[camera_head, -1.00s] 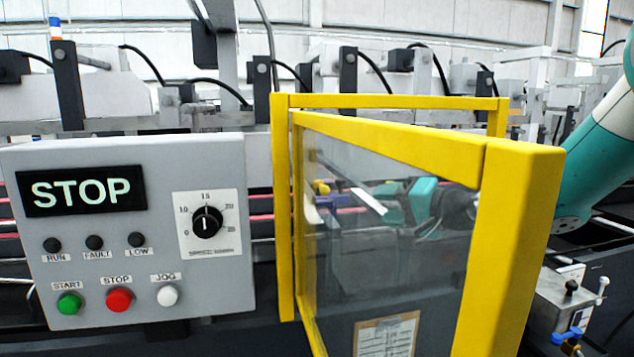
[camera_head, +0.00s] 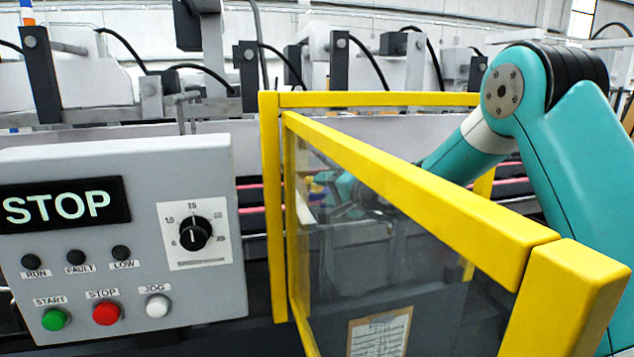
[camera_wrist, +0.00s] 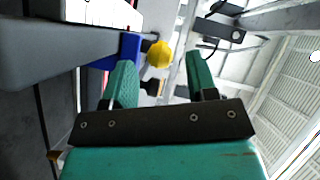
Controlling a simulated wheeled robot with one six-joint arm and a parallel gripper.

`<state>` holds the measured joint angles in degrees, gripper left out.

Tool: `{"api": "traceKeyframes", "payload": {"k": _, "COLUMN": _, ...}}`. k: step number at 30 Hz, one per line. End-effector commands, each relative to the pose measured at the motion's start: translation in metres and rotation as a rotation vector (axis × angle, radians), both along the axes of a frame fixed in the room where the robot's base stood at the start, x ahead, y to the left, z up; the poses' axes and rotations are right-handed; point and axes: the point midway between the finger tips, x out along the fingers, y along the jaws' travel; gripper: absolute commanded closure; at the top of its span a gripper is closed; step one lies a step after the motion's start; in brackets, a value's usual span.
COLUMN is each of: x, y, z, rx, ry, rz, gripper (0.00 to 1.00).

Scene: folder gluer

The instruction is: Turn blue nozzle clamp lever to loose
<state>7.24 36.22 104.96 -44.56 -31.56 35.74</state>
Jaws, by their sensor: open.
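In the wrist view my gripper (camera_wrist: 160,66) is open, with its two teal fingers apart. A yellow knob (camera_wrist: 158,54) appears between the fingertips. A blue part (camera_wrist: 130,48), which may be the clamp lever, is beside the left finger and partly hidden by it. I cannot tell whether either finger touches them. In the head view my gripper (camera_head: 345,188) is blurred behind the clear panel of the yellow guard. A small yellow spot (camera_head: 323,177) shows beside it; the lever's setting cannot be read.
The yellow-framed guard door (camera_head: 410,190) stands open toward me, with my arm reaching in behind it. A grey control box (camera_head: 120,230) with a STOP display is at the left. In the wrist view a grey bar (camera_wrist: 55,55) runs in from the left.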

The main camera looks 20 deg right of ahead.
Motion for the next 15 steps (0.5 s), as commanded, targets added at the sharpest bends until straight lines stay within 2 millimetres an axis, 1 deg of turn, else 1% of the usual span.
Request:
{"api": "traceKeyframes", "payload": {"k": 1, "x": 0.007, "y": 0.006, "z": 0.000, "rx": 0.000, "ry": 0.000, "rz": 0.003, "gripper": 0.47}}
{"api": "traceKeyframes", "payload": {"k": 3, "x": 0.015, "y": 0.010, "z": -0.001, "rx": -0.001, "ry": 0.001, "rz": 0.003, "gripper": 0.47}}
{"api": "traceKeyframes", "payload": {"k": 6, "x": 0.023, "y": 0.014, "z": -0.003, "rx": 0.000, "ry": 0.001, "rz": 0.002, "gripper": 0.47}}
{"api": "traceKeyframes", "payload": {"k": 9, "x": 0.027, "y": 0.017, "z": -0.004, "rx": 0.000, "ry": 0.000, "rz": 0.001, "gripper": 0.47}}
{"api": "traceKeyframes", "payload": {"k": 15, "x": 0.028, "y": 0.017, "z": -0.005, "rx": 0.000, "ry": 0.000, "rz": 0.000, "gripper": 0.47}}
